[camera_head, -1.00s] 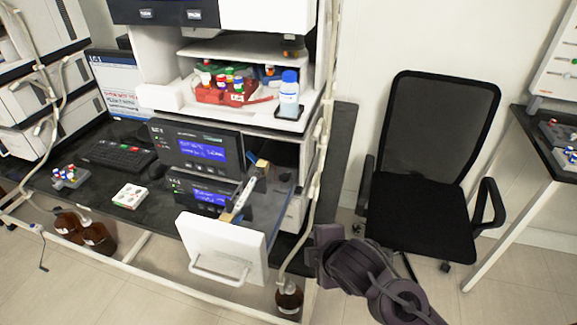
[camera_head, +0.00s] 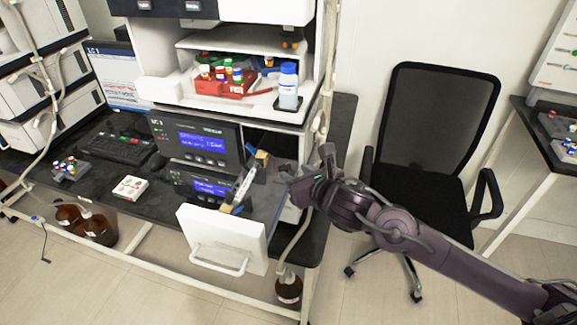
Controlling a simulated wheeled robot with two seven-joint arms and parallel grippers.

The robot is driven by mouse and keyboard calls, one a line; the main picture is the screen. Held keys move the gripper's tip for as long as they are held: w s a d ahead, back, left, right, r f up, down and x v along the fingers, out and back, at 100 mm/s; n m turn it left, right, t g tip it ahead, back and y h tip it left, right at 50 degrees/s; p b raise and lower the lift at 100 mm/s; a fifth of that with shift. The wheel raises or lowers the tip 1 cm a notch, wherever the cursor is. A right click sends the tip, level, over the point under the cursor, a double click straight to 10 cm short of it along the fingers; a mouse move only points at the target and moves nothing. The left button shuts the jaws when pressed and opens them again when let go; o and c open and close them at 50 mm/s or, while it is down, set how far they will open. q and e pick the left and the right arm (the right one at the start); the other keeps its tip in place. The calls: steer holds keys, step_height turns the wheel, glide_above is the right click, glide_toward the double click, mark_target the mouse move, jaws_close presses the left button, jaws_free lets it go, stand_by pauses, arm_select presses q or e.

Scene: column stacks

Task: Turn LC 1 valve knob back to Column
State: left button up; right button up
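The LC 1 module (camera_head: 160,136) stands on the dark bench, with a lit blue display (camera_head: 200,142) and a second lit display (camera_head: 210,188) below it. I cannot make out a valve knob or its setting. My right gripper (camera_head: 304,166) is just right of the module and the open drawer, near the bench's right end. Its two fingers appear spread apart, and I see nothing between them. My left gripper is not in view.
An open white-fronted drawer (camera_head: 222,239) sticks out, holding tools. A vial rack (camera_head: 220,87) and a white bottle (camera_head: 288,88) stand on the shelf above. A keyboard (camera_head: 117,148) and small box (camera_head: 130,188) lie left. A black chair (camera_head: 432,125) stands right.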

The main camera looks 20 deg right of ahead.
mark_target(284, 167)
steer(key=shift+p+x, duration=0.5)
steer(key=shift+x, duration=2.1)
steer(key=c, duration=0.7)
steer(key=m+h+b, duration=0.2)
steer(key=h+b, duration=0.1)
steer(key=b, duration=0.5)
steer(key=a+m+h+b, duration=0.1)
steer(key=m+h+b, duration=0.2)
steer(key=b, duration=0.4)
steer(key=shift+a+f+m+h+b, duration=0.1)
steer(key=shift+f+m+h+b, duration=0.1)
steer(key=shift+m+h+b, duration=0.15)
steer(key=shift+a+r+m+g+h+b, duration=0.15)
steer(key=shift+m+g+h+b, duration=0.35)
steer(key=shift+m+h, duration=0.4)
steer(key=shift+w+a+m+g+h, duration=0.1)
steer(key=shift+m+g+h, duration=0.4)
steer(key=shift+m+h, duration=0.25)
steer(key=o, duration=0.7)
